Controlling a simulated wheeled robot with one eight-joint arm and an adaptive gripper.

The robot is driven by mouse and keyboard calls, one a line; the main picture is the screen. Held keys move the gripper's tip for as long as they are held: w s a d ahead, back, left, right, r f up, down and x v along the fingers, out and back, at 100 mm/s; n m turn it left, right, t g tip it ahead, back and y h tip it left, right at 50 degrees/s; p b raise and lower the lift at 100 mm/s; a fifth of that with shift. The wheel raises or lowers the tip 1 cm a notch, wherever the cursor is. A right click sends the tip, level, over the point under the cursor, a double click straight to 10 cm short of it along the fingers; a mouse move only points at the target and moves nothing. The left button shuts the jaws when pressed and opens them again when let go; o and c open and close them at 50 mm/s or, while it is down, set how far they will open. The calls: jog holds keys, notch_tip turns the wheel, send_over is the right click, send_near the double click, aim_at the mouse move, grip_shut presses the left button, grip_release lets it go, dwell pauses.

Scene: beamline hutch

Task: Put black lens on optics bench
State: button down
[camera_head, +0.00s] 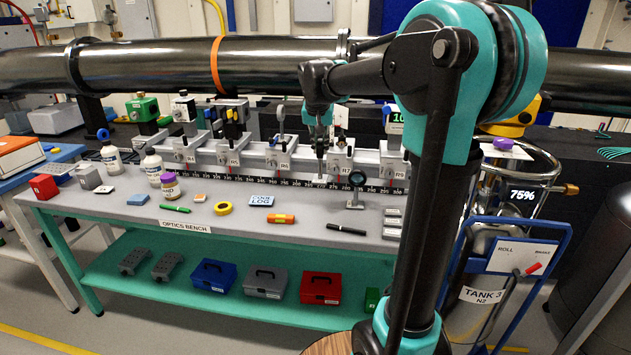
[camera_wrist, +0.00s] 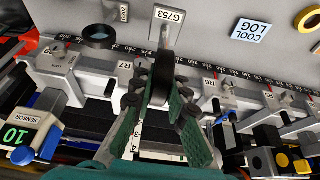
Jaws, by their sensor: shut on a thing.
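My gripper (camera_wrist: 163,85) has its green fingers closed on a black, disc-like thing, which looks like the black lens (camera_wrist: 163,66), seen edge-on. A white tag reading G753 (camera_wrist: 168,22) shows just beyond it. In the head view my gripper (camera_head: 320,172) is over the rail at the back of the optics bench (camera_head: 300,224), just left of the holder marked R7. The held lens is too small there to make out clearly. Another dark-rimmed round lens on a stand (camera_head: 356,188) is on the bench to the right; it also shows in the wrist view (camera_wrist: 99,34).
A row of rail holders (camera_head: 283,158) lines the bench's back. A dark beam pipe (camera_head: 150,62) runs behind. Bare bench lies among the items.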

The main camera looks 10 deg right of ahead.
aim_at(320, 178)
notch_tip(320, 178, down, 12)
jog(key=shift+f, duration=0.2)
dwell(0.4)
jog(key=c, duration=1.5)
grip_release()
jog(key=shift+f, duration=0.1)
jog(key=v, duration=1.2)
jog(key=s+d+f+n, duration=0.1)
jog(key=s+d+f, duration=0.1)
jog(key=s+f, duration=0.9)
jog(key=s+d+f+n+y, duration=0.1)
jog(key=s+d+f+n, duration=0.1)
jog(key=s+f, duration=1)
jog(key=s+d, duration=0.1)
jog(key=s, duration=0.2)
jog(key=shift+d+n, duration=0.2)
jog(key=shift+n, duration=0.1)
jog(key=shift+s, duration=0.1)
